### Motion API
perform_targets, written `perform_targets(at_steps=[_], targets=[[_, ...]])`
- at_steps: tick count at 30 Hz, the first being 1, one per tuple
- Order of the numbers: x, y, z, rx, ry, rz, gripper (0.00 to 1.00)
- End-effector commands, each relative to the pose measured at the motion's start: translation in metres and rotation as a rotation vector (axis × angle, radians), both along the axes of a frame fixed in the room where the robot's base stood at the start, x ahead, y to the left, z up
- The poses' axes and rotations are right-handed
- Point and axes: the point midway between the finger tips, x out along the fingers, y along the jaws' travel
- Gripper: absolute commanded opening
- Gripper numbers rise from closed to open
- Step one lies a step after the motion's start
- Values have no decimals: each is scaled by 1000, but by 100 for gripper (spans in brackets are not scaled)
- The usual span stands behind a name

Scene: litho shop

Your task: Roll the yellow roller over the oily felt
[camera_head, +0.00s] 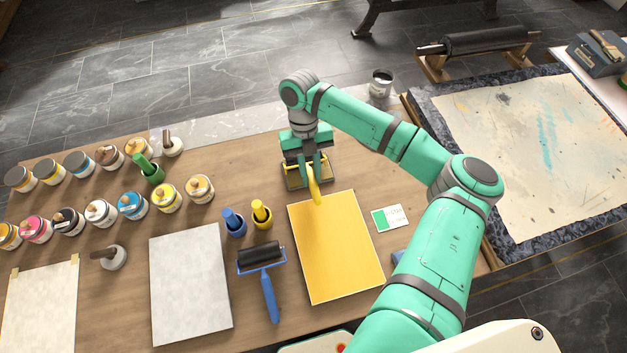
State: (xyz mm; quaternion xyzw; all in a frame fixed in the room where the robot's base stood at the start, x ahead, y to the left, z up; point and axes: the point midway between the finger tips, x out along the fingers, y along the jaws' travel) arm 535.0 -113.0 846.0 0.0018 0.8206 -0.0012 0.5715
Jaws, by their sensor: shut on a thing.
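My gripper (312,166) is at the back middle of the wooden table, pointing down and shut on the yellow roller (316,188). The roller's yellow handle sticks out toward the front from under the gripper, and its end reaches over the back edge of a yellow sheet. The roller's head is mostly hidden by my gripper.
The yellow sheet (342,255) lies in front of my gripper. A green-and-white card (390,217) lies right. Several paint jars (166,199) stand farther left.

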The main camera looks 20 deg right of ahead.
Motion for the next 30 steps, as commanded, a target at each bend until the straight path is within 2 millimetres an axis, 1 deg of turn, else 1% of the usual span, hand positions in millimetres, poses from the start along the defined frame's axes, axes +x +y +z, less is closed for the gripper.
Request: perform_targets(at_steps=[1, 3, 5, 14, 17, 22, 28, 30], targets=[[6, 1, 0, 1, 0, 0, 0], [11, 1, 0, 0, 0, 0, 0], [13, 0, 1, 0, 0, 0, 0], [13, 0, 1, 0, -1, 0, 0], [6, 0, 0, 2, 0, -1, 0], [-12, 0, 0, 2, 0, 0, 0], [-22, 0, 0, 0, -1, -1, 0], [-28, 0, 0, 1, 0, 0, 0]])
